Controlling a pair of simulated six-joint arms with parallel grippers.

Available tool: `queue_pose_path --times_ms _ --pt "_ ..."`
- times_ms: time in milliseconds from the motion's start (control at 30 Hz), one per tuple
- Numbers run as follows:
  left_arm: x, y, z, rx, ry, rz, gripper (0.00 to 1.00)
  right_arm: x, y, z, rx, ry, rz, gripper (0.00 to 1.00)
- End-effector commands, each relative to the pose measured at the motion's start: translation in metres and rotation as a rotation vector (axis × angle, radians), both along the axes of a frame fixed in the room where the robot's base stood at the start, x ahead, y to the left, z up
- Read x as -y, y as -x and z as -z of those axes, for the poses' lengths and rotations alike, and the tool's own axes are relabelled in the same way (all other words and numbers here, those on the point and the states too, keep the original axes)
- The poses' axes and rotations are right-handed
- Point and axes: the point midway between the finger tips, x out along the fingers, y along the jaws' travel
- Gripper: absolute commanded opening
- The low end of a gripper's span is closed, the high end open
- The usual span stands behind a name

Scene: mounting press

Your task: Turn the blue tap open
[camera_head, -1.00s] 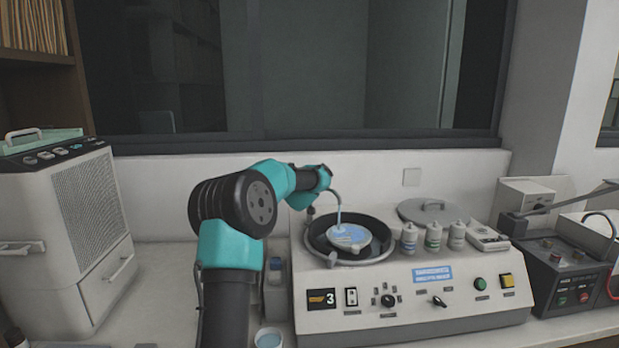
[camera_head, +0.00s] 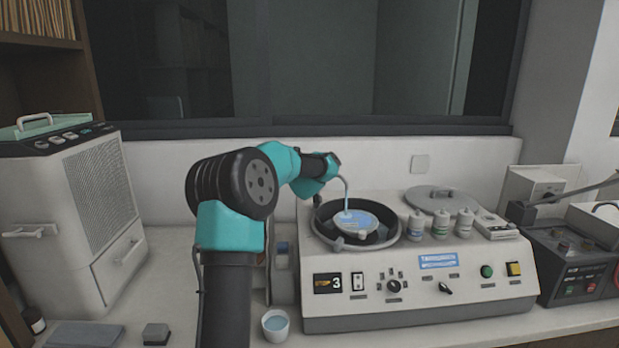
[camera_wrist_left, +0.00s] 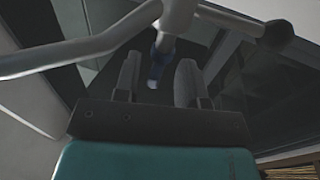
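The spout (camera_head: 346,187) of the tap is a thin grey curved pipe behind the polishing machine's bowl, and its tip shows pale blue over the disc (camera_head: 356,219). In the left wrist view, a grey pipe (camera_wrist_left: 85,48) crosses the top, and a small blue part (camera_wrist_left: 155,72), apparently the tap's handle, shows between the fingers. My left gripper (camera_wrist_left: 160,63) is open around this blue part, with a gap visible at the sides; I cannot tell whether it touches. In the head view my left wrist hides the gripper. My right gripper is not in view.
The polishing machine (camera_head: 420,290) carries several small bottles (camera_head: 440,224) and a round lid (camera_head: 441,199). A cup (camera_head: 276,325) stands at its left front. A white cabinet unit (camera_head: 75,220) is at the left, a black-fronted control box (camera_head: 580,265) at the right.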

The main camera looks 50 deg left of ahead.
Motion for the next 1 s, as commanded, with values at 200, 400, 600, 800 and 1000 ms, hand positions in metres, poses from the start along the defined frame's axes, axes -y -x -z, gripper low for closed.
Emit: queue_pose_path --times_ms 200,400,600,800,1000 --pt "0.021 0.026 -0.001 0.0 0.0 0.002 0.37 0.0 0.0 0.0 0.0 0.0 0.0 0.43" --pt "0.041 0.052 0.0 0.0 0.0 0.001 0.37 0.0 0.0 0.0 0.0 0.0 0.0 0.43" --pt "0.064 0.079 -0.001 0.001 0.0 0.002 0.37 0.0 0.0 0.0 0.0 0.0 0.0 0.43" --pt "0.084 0.105 -0.001 0.001 0.0 0.001 0.37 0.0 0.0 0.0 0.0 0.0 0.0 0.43" --pt "0.094 0.117 0.0 0.001 -0.001 0.002 0.37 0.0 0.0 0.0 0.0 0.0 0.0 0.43"
